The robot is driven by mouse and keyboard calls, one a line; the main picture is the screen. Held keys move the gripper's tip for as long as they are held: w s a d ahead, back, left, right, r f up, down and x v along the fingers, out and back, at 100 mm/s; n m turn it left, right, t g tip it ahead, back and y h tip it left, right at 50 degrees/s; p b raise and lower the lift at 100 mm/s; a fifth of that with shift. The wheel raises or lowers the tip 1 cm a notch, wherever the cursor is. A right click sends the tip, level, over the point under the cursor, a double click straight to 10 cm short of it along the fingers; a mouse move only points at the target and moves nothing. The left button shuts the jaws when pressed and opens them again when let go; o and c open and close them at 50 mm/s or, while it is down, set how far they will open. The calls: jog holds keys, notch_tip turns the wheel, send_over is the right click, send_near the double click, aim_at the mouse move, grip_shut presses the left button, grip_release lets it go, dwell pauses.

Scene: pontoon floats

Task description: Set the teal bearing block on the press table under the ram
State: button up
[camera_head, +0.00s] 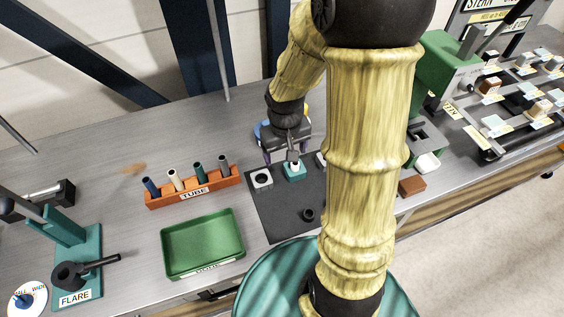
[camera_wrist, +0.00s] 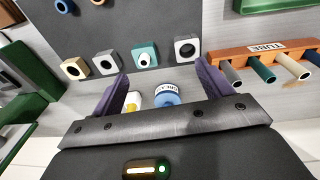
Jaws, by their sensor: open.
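The teal bearing block (camera_head: 294,172) sits on the dark mat with a pale ring on its top. It also shows in the wrist view (camera_wrist: 145,55), in a row of similar blocks and beyond my fingertips. My gripper (camera_head: 285,155) is open, with its two purple fingers (camera_wrist: 160,83) spread apart and nothing held between them. It is close to the teal block, just behind it in the head view; any contact cannot be told. The green press (camera_head: 446,62) stands on the bench at the right.
Grey blocks (camera_wrist: 187,49) (camera_wrist: 105,63) flank the teal one, with a tan block (camera_wrist: 73,68) further left. An orange tube rack (camera_head: 195,188) and green tray (camera_head: 203,243) lie left of the dark mat (camera_head: 270,207). A brown block (camera_head: 411,186) lies near the front edge.

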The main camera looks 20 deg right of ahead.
jog(key=s+a+r+t, duration=0.1)
jog(key=s+a+r, duration=0.2)
jog(key=s, duration=0.3)
jog(key=shift+s+a+r+t+y, duration=0.2)
jog(key=shift+a+r+t+y, duration=0.1)
jog(key=shift+r, duration=0.25)
jog(key=shift+c, duration=0.2)
dwell(0.5)
